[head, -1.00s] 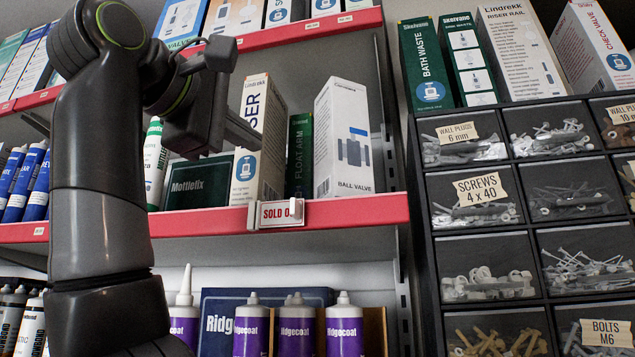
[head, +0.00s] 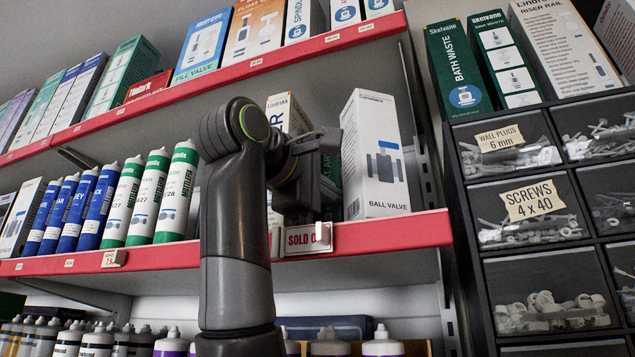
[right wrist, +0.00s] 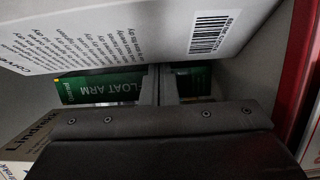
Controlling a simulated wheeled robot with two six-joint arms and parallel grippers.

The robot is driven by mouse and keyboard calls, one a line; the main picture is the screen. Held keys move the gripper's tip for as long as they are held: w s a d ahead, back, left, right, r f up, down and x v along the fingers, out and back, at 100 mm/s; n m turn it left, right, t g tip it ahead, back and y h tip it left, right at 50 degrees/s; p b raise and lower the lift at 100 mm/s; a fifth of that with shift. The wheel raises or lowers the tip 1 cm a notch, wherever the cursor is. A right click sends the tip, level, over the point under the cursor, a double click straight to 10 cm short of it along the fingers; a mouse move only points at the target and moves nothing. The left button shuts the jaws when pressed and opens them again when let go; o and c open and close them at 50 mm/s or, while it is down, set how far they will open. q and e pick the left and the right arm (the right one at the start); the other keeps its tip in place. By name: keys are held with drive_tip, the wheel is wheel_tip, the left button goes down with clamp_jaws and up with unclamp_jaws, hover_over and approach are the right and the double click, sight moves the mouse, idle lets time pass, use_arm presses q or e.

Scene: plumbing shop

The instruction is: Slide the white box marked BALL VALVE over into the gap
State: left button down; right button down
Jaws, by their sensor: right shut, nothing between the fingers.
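The white box marked BALL VALVE (head: 377,160) stands upright on the middle shelf, right of the SOLD OUT tag (head: 300,240). My right gripper (head: 328,192) is shut and empty beside the box's left side, low down. In the right wrist view the shut fingers (right wrist: 158,88) are near the white box (right wrist: 130,30), whose barcode side fills the top; I cannot tell whether they touch. The green FLOAT ARM box (right wrist: 100,88) shows beyond the fingers, set back on the shelf. My arm partly hides the space left of the white box. My left gripper is out of view.
A Lindrekk box (head: 288,112) stands left behind my gripper. The red-edged shelf (head: 400,232) has bare room right of the BALL VALVE box, up to the shelf end. Green-and-white tubes (head: 175,195) stand to the left. Drawers of fittings (head: 540,215) are at the right.

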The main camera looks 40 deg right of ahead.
sight(371, 165)
drive_tip(key=shift+a+r, duration=0.1)
drive_tip(key=shift+a, duration=0.15)
drive_tip(key=shift+s, duration=0.55)
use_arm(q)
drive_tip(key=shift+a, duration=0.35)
use_arm(e)
drive_tip(key=shift+s+a, duration=0.1)
drive_tip(key=shift+s, duration=0.65)
